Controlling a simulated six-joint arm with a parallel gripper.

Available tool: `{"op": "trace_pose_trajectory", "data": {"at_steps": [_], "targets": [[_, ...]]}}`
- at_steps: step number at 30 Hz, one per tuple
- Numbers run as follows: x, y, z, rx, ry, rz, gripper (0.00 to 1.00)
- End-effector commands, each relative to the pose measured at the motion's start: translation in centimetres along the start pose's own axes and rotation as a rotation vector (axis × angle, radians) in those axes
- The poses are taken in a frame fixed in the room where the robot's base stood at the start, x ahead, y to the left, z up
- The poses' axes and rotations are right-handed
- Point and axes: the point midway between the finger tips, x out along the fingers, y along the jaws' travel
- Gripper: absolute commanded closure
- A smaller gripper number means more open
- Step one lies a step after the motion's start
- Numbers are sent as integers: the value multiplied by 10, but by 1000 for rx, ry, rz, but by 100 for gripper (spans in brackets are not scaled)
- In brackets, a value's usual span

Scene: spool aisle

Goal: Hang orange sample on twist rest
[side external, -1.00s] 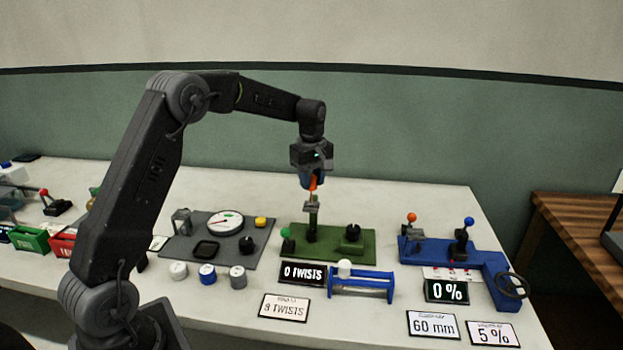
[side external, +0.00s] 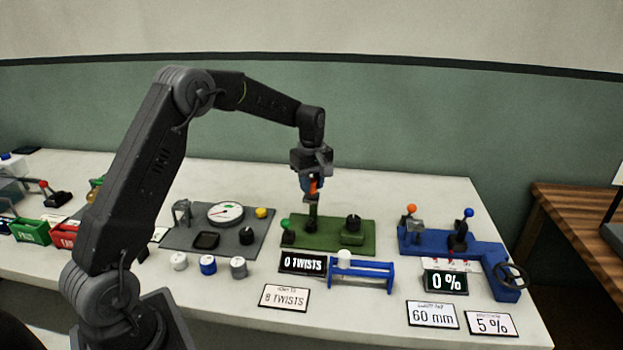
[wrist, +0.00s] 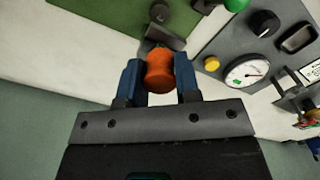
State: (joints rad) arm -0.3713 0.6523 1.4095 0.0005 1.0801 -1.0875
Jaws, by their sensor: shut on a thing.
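The orange sample (side external: 314,187) is held between the blue fingers of my gripper (side external: 312,189). It shows clearly in the wrist view (wrist: 158,72), with a finger of my gripper (wrist: 158,80) on each side. My gripper is shut on it. Sample and gripper are just above the post (side external: 312,219) of the green twist station (side external: 367,246). In the wrist view a grey bracket (wrist: 166,36) lies just beyond the sample. I cannot tell whether they touch. The side view hides the bracket behind the fingers.
A "0 TWISTS" display (side external: 303,262) and a blue frame (side external: 365,270) stand in front of the station. A grey panel with a dial (side external: 226,214) is to its left, a blue fixture (side external: 490,263) to its right. The bench behind is clear.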

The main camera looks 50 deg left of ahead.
Motion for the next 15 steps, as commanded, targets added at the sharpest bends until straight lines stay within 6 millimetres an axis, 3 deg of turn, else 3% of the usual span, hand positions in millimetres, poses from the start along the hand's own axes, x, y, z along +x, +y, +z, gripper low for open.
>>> {"op": "trace_pose_trajectory", "data": {"at_steps": [11,12,15], "targets": [[14,0,0,0,0,0,92],[14,0,0,0,0,0,69],[14,0,0,0,0,0,59]]}}
